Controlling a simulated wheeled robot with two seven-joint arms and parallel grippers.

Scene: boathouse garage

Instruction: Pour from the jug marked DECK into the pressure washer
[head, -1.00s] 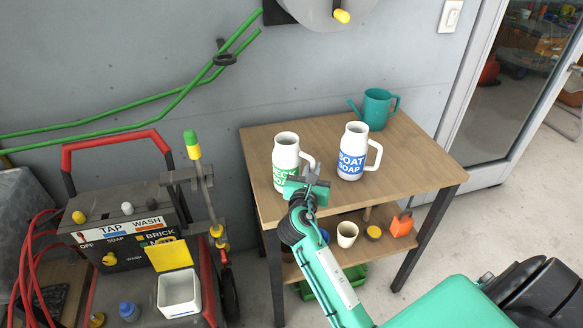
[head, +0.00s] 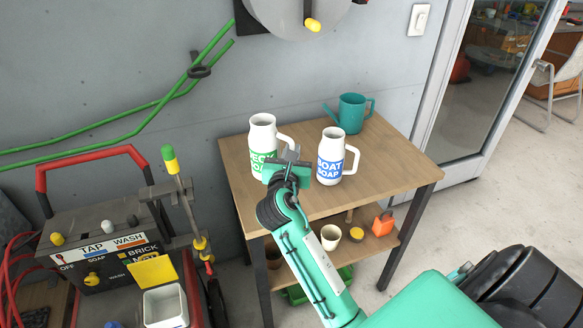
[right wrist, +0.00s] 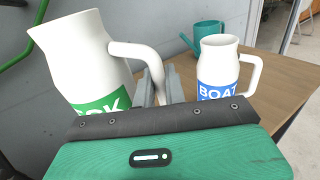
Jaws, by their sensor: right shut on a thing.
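The white jug with a green label (head: 262,140), partly covered in the head view, reads as DECK. My right gripper (head: 290,155) is shut on its handle and holds it up, seemingly just above the table. In the right wrist view the jug (right wrist: 85,55) stands left of the fingers (right wrist: 155,88), with its handle between them. The pressure washer (head: 95,245) is at lower left, with a red handle and a dial panel. Its yellow flap (head: 152,270) stands open behind a white square tank (head: 166,307). My left gripper is not in view.
A white jug marked BOAT SOAP (head: 330,160) stands close right of the held jug on the wooden table (head: 385,165). A teal watering can (head: 352,112) is behind it. A lance with a yellow-green tip (head: 170,160) rises between washer and table. A hose reel hangs above.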

